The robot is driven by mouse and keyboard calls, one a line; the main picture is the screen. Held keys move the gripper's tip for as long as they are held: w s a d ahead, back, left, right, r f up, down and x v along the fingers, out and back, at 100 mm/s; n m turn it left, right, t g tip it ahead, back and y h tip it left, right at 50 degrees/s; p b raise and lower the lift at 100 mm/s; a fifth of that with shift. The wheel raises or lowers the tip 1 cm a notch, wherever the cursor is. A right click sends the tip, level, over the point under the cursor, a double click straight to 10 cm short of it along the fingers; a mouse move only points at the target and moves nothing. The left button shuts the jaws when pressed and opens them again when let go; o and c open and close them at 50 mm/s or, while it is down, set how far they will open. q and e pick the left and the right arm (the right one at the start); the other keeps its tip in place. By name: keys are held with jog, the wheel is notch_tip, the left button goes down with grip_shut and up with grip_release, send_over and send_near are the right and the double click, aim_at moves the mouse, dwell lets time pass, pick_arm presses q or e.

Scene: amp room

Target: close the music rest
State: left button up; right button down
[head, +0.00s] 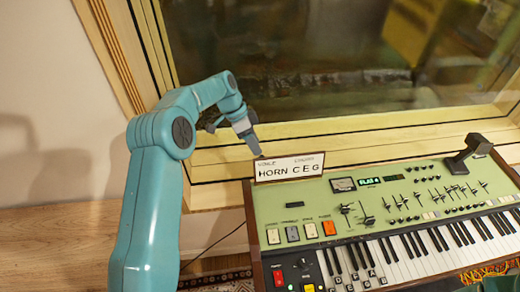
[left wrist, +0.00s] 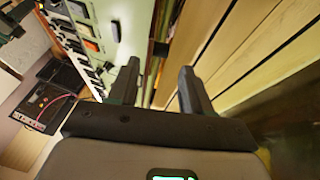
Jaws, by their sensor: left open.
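The music rest (head: 289,167) is a white plate lettered "HORN C E G" in a wooden frame. It stands upright at the back left edge of the green-topped keyboard (head: 400,187). My left gripper (head: 257,146) is just above and behind the rest's upper left corner, fingers pointing down. It is open and empty, apart from the rest as far as I can tell. In the left wrist view, its two dark fingers (left wrist: 160,82) are spread, with the keyboard's panel (left wrist: 112,28) beyond them to the left.
A window with a wooden sill (head: 390,124) runs close behind the keyboard. A black angled fixture (head: 468,153) stands at the keyboard's back right. The left wrist view shows a dark box (left wrist: 45,98) on the floor side. Sliders and coloured switches cover the panel.

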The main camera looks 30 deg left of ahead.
aim_at(262, 157)
pick_arm(q)
jog(key=x, duration=0.4)
jog(key=shift+p, duration=0.4)
jog(key=shift+s+d+f, duration=0.15)
jog(key=shift+d+f, duration=0.05)
jog(key=shift+d, duration=0.05)
jog(key=shift+a+f, duration=0.1)
jog(key=shift+f, duration=0.05)
jog(key=c, duration=0.4)
grip_shut()
